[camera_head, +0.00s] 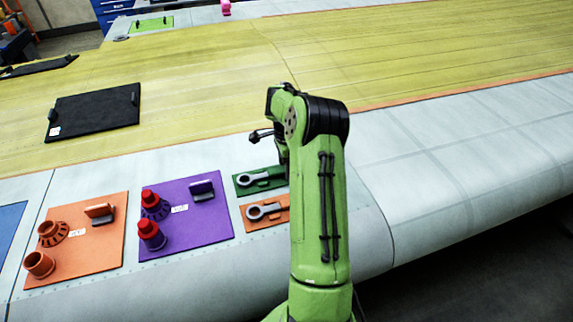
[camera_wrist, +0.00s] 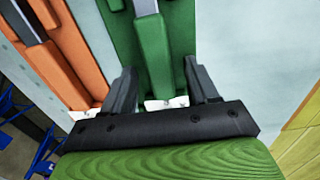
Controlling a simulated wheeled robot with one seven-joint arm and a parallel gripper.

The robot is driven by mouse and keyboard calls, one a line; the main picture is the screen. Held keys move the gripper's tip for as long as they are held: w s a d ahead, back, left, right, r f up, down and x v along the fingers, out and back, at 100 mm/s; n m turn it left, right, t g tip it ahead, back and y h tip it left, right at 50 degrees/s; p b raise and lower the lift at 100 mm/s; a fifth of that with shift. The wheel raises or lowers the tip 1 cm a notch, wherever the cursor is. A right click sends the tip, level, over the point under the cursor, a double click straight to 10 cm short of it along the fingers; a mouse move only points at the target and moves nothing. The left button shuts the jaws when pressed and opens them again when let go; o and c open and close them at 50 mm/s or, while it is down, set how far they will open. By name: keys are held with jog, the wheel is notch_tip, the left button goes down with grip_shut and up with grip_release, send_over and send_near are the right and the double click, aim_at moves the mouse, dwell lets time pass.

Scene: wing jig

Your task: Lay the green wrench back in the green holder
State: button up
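The green holder (camera_head: 273,186) lies on the pale wing edge, left of my arm. The wrench (camera_head: 246,180), with a grey ring end and shaft, lies along it, ring to the left. My arm hides the holder's right end. In the wrist view, the wrench's grey shaft (camera_wrist: 146,7) meets a raised green part (camera_wrist: 155,50); whether this is its handle or the holder is unclear. My gripper (camera_wrist: 163,78) is open, with its dark fingers apart on either side of that green part and visible gaps. The fingertips are hidden in the head view.
An orange holder (camera_head: 280,219) with a similar wrench (camera_head: 262,211) lies just in front of the green one. A purple board (camera_head: 200,233) with red-topped parts and an orange board (camera_head: 95,255) lie to the left. A black board (camera_head: 95,110) lies farther back.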

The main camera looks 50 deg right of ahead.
notch_tip(320, 180, up, 16)
jog(key=p, duration=0.2)
jog(key=shift+f, duration=0.2)
dwell(0.4)
